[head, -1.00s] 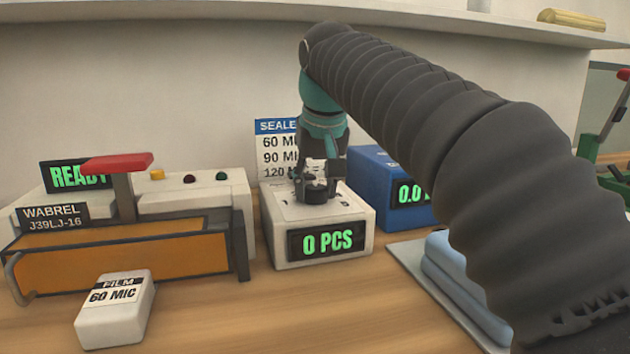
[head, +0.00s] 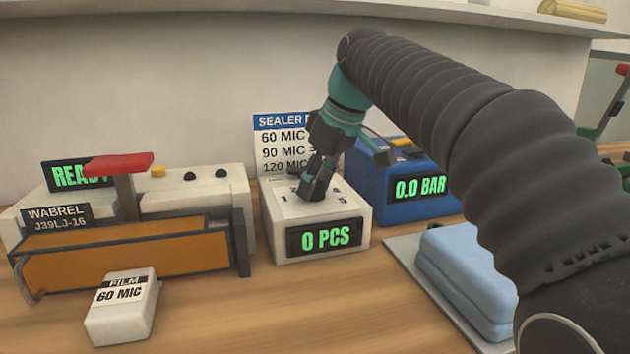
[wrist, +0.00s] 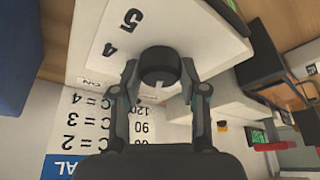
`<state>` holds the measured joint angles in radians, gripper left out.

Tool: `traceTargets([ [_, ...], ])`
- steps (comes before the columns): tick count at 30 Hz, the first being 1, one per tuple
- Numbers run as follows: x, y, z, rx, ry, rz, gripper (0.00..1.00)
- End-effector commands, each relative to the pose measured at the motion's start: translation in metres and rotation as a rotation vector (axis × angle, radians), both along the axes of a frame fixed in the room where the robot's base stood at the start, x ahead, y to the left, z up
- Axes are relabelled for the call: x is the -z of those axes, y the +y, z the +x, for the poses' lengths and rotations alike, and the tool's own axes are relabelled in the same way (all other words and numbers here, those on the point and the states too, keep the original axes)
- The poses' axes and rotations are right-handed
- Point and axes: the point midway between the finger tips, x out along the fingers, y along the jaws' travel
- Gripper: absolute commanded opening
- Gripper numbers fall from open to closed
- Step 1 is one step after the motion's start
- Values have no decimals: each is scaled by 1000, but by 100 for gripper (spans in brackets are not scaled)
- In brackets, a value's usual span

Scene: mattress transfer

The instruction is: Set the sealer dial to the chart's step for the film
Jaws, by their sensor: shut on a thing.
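A white box with a "0 PCS" display (head: 331,236) carries a black dial (wrist: 160,68) on its numbered top. My gripper (head: 318,188) is shut on the dial, one finger at each side in the wrist view. A pale mark shows on the dial's chart-facing side; the step it points at is unclear. The numbers 4 and 5 show beside it. The sealer chart (head: 280,140) stands behind and lists 60, 90 and 120 MIC; the wrist view shows 2, 3 and 4 in its rows. A white film block (head: 122,308) labelled 60 MIC lies at front left.
The sealer (head: 125,255) marked WABREL, with a red-topped lever (head: 118,165) and a READY display, stands left. A blue box (head: 405,195) reading 0.0 BAR stands right of the dial box. Folded blue pads (head: 465,275) lie on a grey tray at right. The front middle table is clear.

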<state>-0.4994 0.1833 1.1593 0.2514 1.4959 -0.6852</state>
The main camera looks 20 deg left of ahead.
Motion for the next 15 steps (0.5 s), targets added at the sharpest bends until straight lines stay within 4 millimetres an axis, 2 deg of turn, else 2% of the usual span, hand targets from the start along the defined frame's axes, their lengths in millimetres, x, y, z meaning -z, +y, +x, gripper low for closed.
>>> traceTargets([
  [15, 0, 1, 0, -45, -1, 1, 8],
])
